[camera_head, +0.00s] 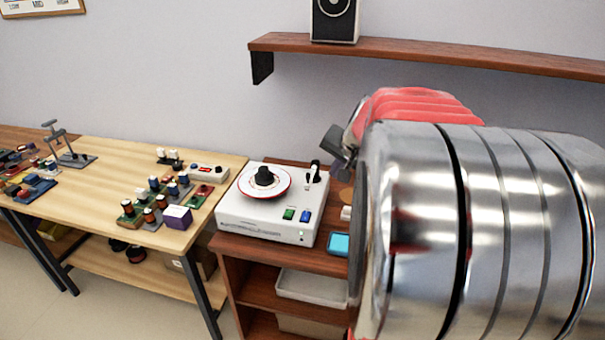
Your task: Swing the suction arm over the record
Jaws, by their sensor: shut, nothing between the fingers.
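The white record cleaning machine (262,231) stands on the left part of a brown wooden cabinet. A record (281,188) with a white face and red rim lies on its platter, with a black clamp (264,176) at its centre. What looks like the suction arm (314,172), dark with a pale part, stands at the machine's back right corner, beside the record. My gripper (334,146) shows as a small dark grey end, right of and above the suction arm, apart from it in the picture. It is shut and empty; most of it is hidden behind my silver arm.
Green (289,214) and blue (305,216) buttons sit on the machine's front right. A light blue item (339,244) lies on the cabinet. A workbench (100,196) with small parts stands left. A wall shelf (450,54) holds a speaker (335,20). My arm hides the right side.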

